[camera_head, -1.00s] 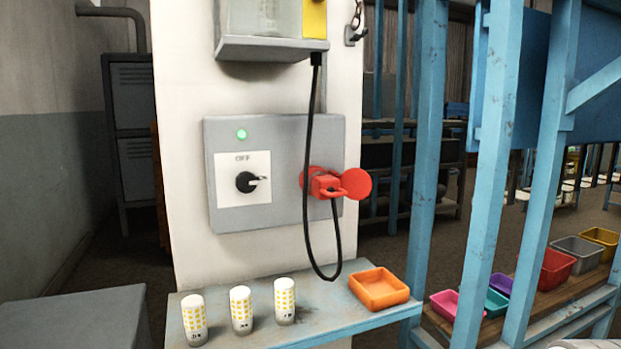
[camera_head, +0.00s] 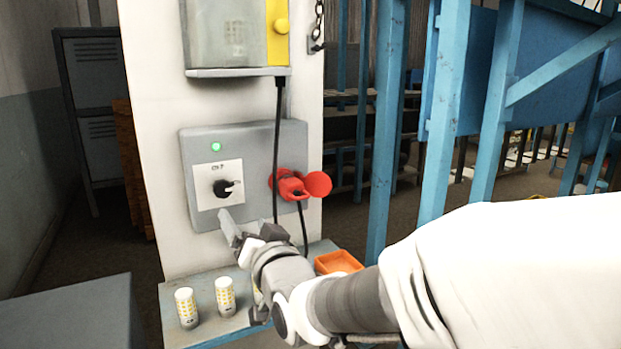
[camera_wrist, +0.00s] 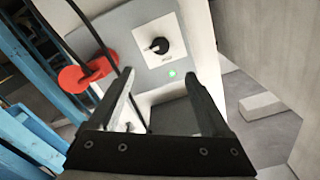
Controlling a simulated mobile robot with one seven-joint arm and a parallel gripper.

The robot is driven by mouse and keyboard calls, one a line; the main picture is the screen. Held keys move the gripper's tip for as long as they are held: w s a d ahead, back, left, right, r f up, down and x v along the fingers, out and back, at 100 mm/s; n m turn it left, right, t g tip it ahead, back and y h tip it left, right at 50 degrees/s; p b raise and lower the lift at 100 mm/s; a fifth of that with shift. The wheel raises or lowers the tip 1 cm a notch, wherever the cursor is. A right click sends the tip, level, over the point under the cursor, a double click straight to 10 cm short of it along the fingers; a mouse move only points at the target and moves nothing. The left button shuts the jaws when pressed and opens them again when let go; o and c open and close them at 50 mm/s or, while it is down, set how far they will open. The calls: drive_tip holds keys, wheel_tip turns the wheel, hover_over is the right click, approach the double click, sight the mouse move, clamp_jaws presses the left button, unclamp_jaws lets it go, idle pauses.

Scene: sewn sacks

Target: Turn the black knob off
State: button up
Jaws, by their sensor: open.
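The black knob (camera_head: 226,188) sits on a white plate on a grey panel (camera_head: 203,143) fixed to a white pillar. Its pointer is aimed to the right in the head view, and the label above it is too blurred to read surely. A green lamp (camera_head: 216,146) is lit above it. In the wrist view the knob (camera_wrist: 158,46) is upside down, beyond the fingertips. My gripper (camera_head: 243,232) is just below and right of the knob, apart from it. In the wrist view my gripper (camera_wrist: 160,85) has its fingers spread, with nothing between them.
A red plug (camera_head: 292,186) with a hanging black cable (camera_head: 277,130) is right of the knob. Below is a blue shelf (camera_head: 236,322) with patterned cylinders (camera_head: 225,296) and an orange tray (camera_head: 339,262). Blue posts (camera_head: 384,130) stand to the right.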

sight(224, 191)
drive_tip(key=x, duration=1.7)
drive_tip(key=shift+a, duration=0.2)
drive_tip(key=shift+r, duration=0.1)
clamp_jaws()
